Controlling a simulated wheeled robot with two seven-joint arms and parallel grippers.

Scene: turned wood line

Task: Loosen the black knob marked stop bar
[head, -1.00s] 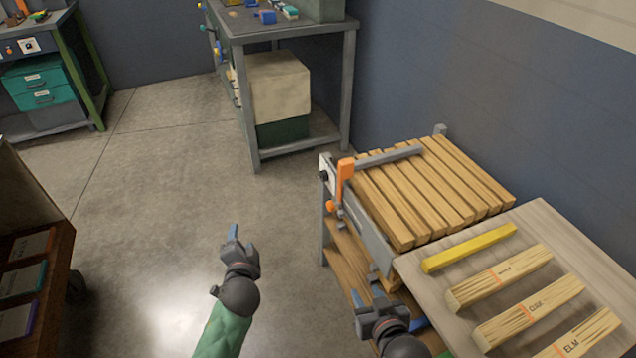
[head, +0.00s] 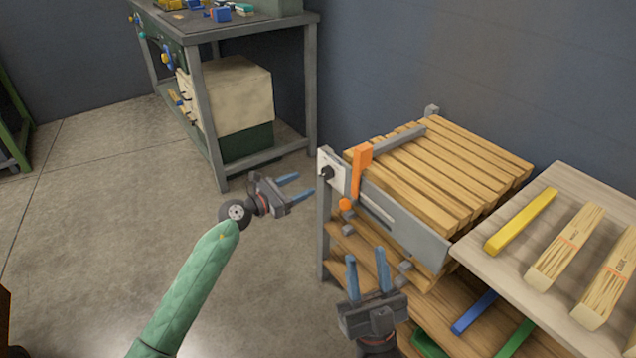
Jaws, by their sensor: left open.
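A black knob (head: 327,172) sits on a white plate (head: 337,160) at the left front corner of the slatted wooden rack. Any marking on the plate is too small to read. A grey bar (head: 402,138) runs back across the slats from beside an orange upright piece (head: 361,172). My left gripper (head: 306,183) is open and empty, its blue fingers pointing right toward the knob, a little left of it and apart from it in the picture. My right gripper (head: 367,256) is open and empty, fingers up, in front of the rack's lower part.
An orange ball knob (head: 345,204) hangs below the orange piece, close to the black knob. A grey board (head: 480,255) with a yellow stick (head: 521,221) and labelled wood blocks stands at the right. A workbench (head: 215,110) stands behind. Floor at left is clear.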

